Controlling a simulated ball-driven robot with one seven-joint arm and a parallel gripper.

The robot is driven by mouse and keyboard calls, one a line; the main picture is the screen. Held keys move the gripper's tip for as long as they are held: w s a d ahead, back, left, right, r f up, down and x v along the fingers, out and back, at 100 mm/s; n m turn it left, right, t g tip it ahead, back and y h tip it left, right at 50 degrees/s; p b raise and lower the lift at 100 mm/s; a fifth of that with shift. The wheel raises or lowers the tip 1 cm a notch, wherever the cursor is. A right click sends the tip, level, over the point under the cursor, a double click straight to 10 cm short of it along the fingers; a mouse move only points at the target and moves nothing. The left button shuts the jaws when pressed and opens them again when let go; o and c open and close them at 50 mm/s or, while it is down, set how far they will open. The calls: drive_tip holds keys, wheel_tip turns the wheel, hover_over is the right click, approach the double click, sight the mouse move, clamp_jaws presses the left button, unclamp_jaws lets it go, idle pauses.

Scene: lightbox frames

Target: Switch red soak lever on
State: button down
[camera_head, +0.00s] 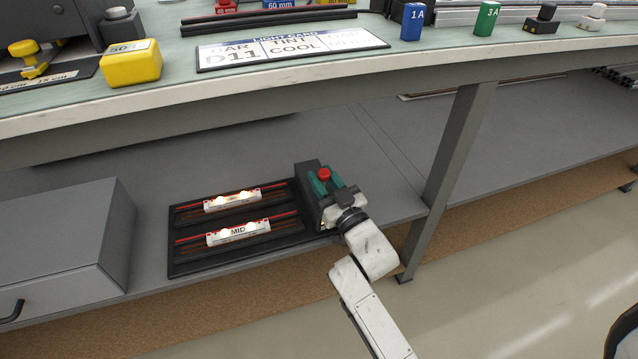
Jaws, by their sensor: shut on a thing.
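A red lever knob (324,174) shows on top of a dark box (308,168) at the right end of a black panel, on the shelf under the bench. My gripper (328,184) is at this box, with its teal fingers on either side of the red knob. It is shut on the red knob. The lever's stem is hidden by the fingers, so its position cannot be told. The black panel (175,262) carries two lit white strips, a rear one (232,200) and a front one (238,232) marked "MID".
A grey box (65,240) stands on the shelf at the left. A table leg (446,180) rises right of my arm. The bench top (270,88) overhangs the shelf, with a light card (290,47) and a yellow block (130,65) on it.

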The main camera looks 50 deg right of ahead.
drive_tip(key=shift+r, duration=0.1)
idle(0.3)
drive_tip(key=c, duration=0.9)
unclamp_jaws()
drive_tip(key=p+v, duration=0.3)
drive_tip(key=v, duration=0.8)
